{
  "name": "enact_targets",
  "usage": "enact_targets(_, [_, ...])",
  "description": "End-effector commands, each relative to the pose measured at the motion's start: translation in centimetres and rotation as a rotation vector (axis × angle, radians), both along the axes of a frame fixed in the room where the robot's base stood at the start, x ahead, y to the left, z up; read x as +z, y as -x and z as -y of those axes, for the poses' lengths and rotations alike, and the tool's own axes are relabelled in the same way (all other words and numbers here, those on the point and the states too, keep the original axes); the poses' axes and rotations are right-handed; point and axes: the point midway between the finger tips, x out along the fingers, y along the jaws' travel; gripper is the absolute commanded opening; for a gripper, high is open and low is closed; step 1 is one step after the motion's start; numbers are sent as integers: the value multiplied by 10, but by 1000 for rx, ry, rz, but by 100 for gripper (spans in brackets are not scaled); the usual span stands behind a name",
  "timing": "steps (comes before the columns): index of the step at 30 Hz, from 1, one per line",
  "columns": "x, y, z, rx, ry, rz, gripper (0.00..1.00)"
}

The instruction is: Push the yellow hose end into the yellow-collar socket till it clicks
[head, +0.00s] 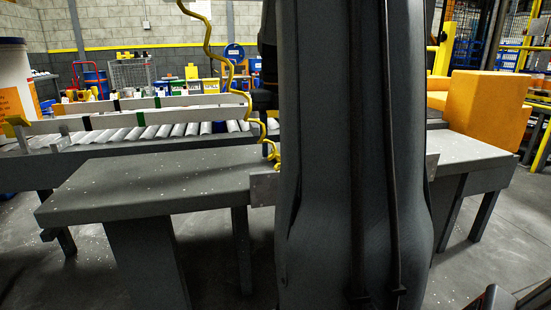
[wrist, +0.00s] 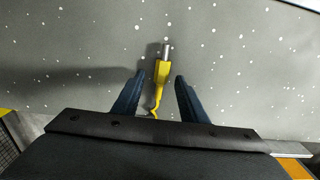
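The yellow hose end (wrist: 161,72) has a yellow body and a silver metal tip. In the wrist view it lies between my gripper's two dark blue fingers, over the grey speckled table top. My gripper (wrist: 160,76) is open, with a gap on each side of the hose end. In the head view the yellow hose (head: 232,72) hangs from above in wavy bends and comes down to the table beside my arm. My arm hides most of the gripper there. No yellow-collar socket can be made out in either view.
The grey table (head: 150,184) is mostly bare on its left. Behind it runs a roller conveyor (head: 180,131). A white pail (head: 14,85) stands at the far left. My arm hides the middle.

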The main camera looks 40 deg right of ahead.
Motion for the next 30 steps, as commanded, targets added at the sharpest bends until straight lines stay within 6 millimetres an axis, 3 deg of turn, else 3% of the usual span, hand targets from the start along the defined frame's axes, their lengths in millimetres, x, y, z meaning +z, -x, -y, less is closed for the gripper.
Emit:
enact_targets(4, [-11,1,1,-2,0,0,39])
enact_targets(11, [-12,1,2,-3,1,1,39])
enact_targets(18, [-12,1,2,-4,0,0,0])
enact_targets(30, [-8,1,2,-4,1,2,0])
